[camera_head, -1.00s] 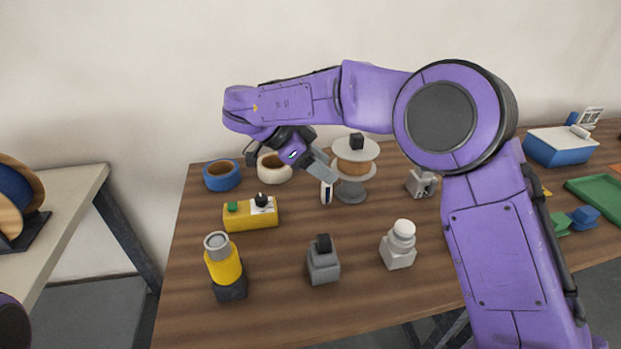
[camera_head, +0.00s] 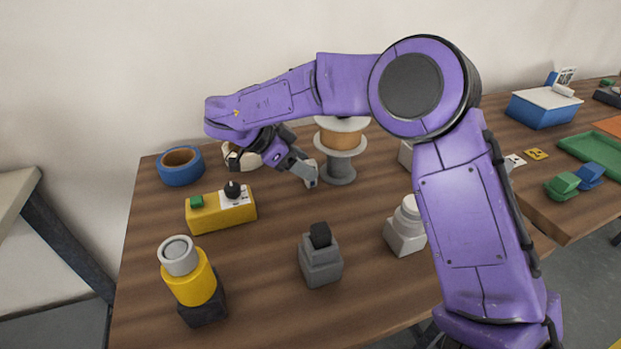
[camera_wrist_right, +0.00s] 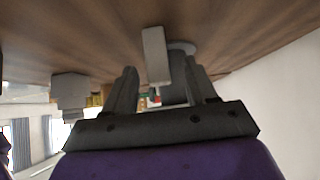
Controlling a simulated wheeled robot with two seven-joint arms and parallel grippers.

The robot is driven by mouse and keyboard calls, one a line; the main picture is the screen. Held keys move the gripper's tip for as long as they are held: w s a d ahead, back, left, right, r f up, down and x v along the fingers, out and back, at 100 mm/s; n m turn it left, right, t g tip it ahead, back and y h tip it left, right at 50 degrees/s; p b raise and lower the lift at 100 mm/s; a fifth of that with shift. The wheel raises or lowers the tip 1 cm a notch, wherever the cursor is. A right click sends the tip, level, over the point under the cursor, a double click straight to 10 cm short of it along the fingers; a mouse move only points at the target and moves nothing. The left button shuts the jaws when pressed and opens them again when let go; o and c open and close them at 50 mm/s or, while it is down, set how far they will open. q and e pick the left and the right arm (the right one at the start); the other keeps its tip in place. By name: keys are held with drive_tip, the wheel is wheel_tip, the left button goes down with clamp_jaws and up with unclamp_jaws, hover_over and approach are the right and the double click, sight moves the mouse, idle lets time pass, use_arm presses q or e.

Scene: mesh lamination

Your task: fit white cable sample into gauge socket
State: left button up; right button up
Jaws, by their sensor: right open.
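My right gripper (camera_head: 308,176) is low over the wooden table, just left of the spool stand. In the right wrist view its two fingers (camera_wrist_right: 165,82) are apart. A pale upright block (camera_wrist_right: 156,55) shows between and beyond the fingertips; I cannot tell whether it is the white cable sample. In the head view the gripper mostly covers that spot. I cannot identify the gauge socket for certain. A grey block with a black top (camera_head: 320,258) and a white block with a round top (camera_head: 406,228) stand nearer the front. My left gripper is out of view.
The spool stand (camera_head: 341,143) is close right of the gripper. A blue tape roll (camera_head: 180,167), a yellow box with a green button (camera_head: 222,211) and a yellow-black cylinder (camera_head: 192,282) stand left. A green tray (camera_head: 592,155) lies far right. Bare wood lies between the front blocks.

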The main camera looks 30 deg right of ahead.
drive_tip(key=x, duration=0.4)
drive_tip(key=shift+s+d+f, duration=0.15)
drive_tip(key=shift+d+f, duration=0.05)
drive_tip(key=shift+d, duration=0.05)
drive_tip(key=shift+a+r, duration=0.1)
drive_tip(key=shift+c, duration=0.3)
clamp_jaws()
drive_tip(key=shift+r, duration=0.15)
drive_tip(key=a, duration=0.2)
drive_tip(key=w+a, duration=0.1)
drive_tip(key=a, duration=0.1)
drive_tip(key=shift+r, duration=0.4)
wheel_tip(320, 180, up, 14)
drive_tip(key=p, duration=0.2)
drive_tip(key=shift+p, duration=0.3)
